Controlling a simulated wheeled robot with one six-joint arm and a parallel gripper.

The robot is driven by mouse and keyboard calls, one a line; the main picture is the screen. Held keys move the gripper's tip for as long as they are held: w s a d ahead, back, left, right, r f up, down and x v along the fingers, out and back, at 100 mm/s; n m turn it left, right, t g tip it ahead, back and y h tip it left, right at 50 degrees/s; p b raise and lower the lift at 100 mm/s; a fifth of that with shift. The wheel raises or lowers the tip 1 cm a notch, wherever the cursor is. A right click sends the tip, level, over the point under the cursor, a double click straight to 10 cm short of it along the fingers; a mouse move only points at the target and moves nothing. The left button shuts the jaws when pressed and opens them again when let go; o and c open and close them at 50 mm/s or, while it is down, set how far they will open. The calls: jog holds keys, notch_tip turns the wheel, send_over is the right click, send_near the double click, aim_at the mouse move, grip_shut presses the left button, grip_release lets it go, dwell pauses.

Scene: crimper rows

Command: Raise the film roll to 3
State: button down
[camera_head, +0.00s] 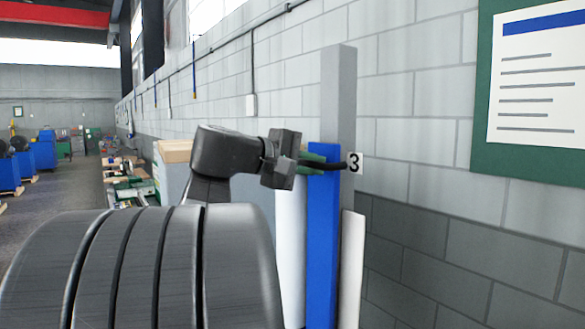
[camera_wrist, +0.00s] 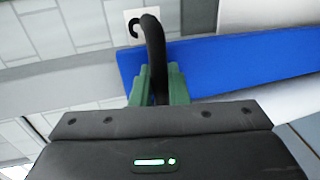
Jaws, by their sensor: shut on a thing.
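My gripper (camera_head: 314,157), with green fingers, is shut on a black curved handle (camera_head: 343,165) at the top of a blue upright piece (camera_head: 322,235). The handle's tip is level with, and just left of, a white label (camera_head: 356,163) reading 3. A white cylinder (camera_head: 290,255), perhaps the film roll, stands left of the blue piece. In the wrist view, the green fingers (camera_wrist: 158,85) clasp the black handle (camera_wrist: 154,45), which partly covers the label (camera_wrist: 135,22).
A grey post (camera_head: 339,95) rises behind the blue piece, close to a block wall (camera_head: 420,100). A green board (camera_head: 490,160) with a paper sheet hangs at the right. Benches with clutter (camera_head: 128,180) stand at the far left beside open floor.

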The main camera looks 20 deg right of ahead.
jog(key=shift+r, duration=0.4)
jog(key=c, duration=1.5)
grip_release()
jog(key=shift+o, duration=0.2)
jog(key=shift+f, duration=0.1)
jog(key=shift+a, duration=0.1)
jog(key=shift+s+a, duration=0.1)
jog(key=shift+a, duration=0.25)
jog(key=b+v, duration=0.3)
jog(key=v, duration=1)
jog(key=shift+d, duration=0.1)
jog(key=p+x, duration=0.3)
jog(key=x, duration=1)
jog(key=shift+d+f, duration=0.1)
jog(key=shift+d, duration=0.25)
